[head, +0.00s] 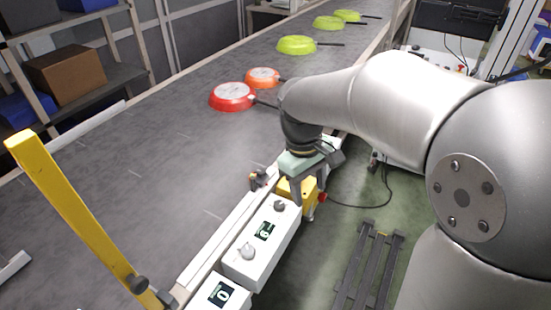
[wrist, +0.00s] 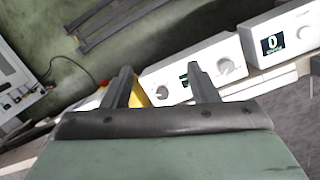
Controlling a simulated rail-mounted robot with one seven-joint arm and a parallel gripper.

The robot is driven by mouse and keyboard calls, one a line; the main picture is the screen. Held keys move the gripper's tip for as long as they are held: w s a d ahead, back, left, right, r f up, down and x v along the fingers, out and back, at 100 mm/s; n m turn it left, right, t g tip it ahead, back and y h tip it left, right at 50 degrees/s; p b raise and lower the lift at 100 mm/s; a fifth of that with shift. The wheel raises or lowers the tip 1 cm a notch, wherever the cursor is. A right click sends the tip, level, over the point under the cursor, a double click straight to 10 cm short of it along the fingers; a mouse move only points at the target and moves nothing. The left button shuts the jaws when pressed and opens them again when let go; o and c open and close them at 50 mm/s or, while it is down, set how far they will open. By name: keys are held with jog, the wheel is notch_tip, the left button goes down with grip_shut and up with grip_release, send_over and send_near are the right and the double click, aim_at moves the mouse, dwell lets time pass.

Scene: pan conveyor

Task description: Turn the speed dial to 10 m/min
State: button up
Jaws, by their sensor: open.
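A white control box (head: 262,245) sits on the conveyor's near edge, with a small dark display (head: 264,231), a dark dial (head: 280,206) and a grey dial (head: 247,251). In the wrist view the dials also show, one (wrist: 225,66) right of my fingers and one (wrist: 162,92) between them. I cannot read this display or tell which dial sets speed. A second white box (wrist: 285,40) has a display (wrist: 273,43) reading 0. My gripper (head: 308,190) is open and empty, by the far end of the first box, apart from both dials.
A yellow box (head: 297,190) with a red button (head: 322,198) is beside my fingers. Red (head: 232,97), orange (head: 263,77) and several green pans (head: 296,45) lie on the conveyor belt (head: 150,150). A yellow post (head: 80,215) stands front left. A dark rack (head: 368,265) lies on the floor.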

jog(key=w+a+n+h, duration=0.1)
jog(key=w+a+n, duration=0.3)
jog(key=w+a, duration=0.35)
jog(key=n+h, duration=0.2)
jog(key=n, duration=0.1)
send_near(278, 203)
jog(key=shift+y, duration=0.3)
jog(key=x, duration=0.8)
jog(key=shift+s+d+f+p, duration=0.1)
jog(key=shift+d+f+p, duration=0.05)
jog(key=shift+d+p, duration=0.25)
jog(key=c, duration=1)
